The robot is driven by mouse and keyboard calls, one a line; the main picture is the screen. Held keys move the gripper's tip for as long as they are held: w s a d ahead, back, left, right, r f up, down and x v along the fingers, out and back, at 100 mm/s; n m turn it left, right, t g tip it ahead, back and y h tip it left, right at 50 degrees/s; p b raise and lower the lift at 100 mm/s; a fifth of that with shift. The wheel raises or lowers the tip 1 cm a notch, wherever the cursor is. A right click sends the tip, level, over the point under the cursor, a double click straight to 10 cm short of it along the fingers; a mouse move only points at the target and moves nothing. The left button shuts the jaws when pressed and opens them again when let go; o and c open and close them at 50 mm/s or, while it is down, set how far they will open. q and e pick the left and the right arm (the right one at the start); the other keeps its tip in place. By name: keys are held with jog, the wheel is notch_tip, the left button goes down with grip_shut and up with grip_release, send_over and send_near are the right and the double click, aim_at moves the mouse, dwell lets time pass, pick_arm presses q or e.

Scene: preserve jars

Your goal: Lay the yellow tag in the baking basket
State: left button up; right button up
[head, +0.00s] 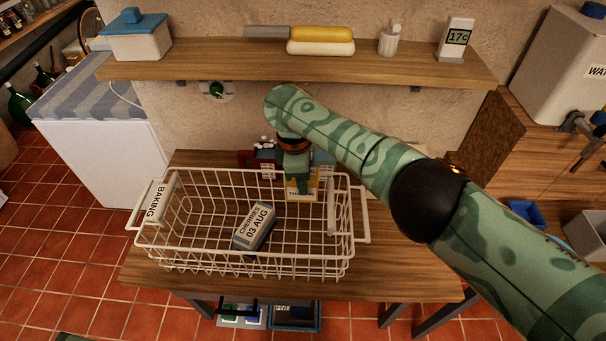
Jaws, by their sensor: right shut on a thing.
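The baking basket (343,253) is a white wire basket on the wooden table, with a "BAKING" label at its left end. The yellow tag (304,194) is at the back right part of the basket, partly covered by my right gripper. My right gripper (297,188) points down there and is shut on the yellow tag. I cannot tell whether the tag touches the basket floor or back wall. My left gripper is out of view.
Behind the basket stand small dark red and pale things, partly hidden by my arm. A wooden shelf (220,67) runs above the table. The basket's left part is empty.

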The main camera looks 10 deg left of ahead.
notch_tip(320, 180, down, 18)
jog(key=b, duration=1.2)
jog(key=shift+b, duration=0.3)
dwell(0.8)
jog(key=shift+f, duration=0.3)
dwell(0.8)
jog(key=o, duration=1.1)
jog(key=shift+c, duration=0.2)
notch_tip(320, 180, up, 16)
jog(key=a+p, duration=0.2)
jog(key=p, duration=0.3)
jog(key=shift+p, duration=0.35)
jog(key=shift+s, duration=0.1)
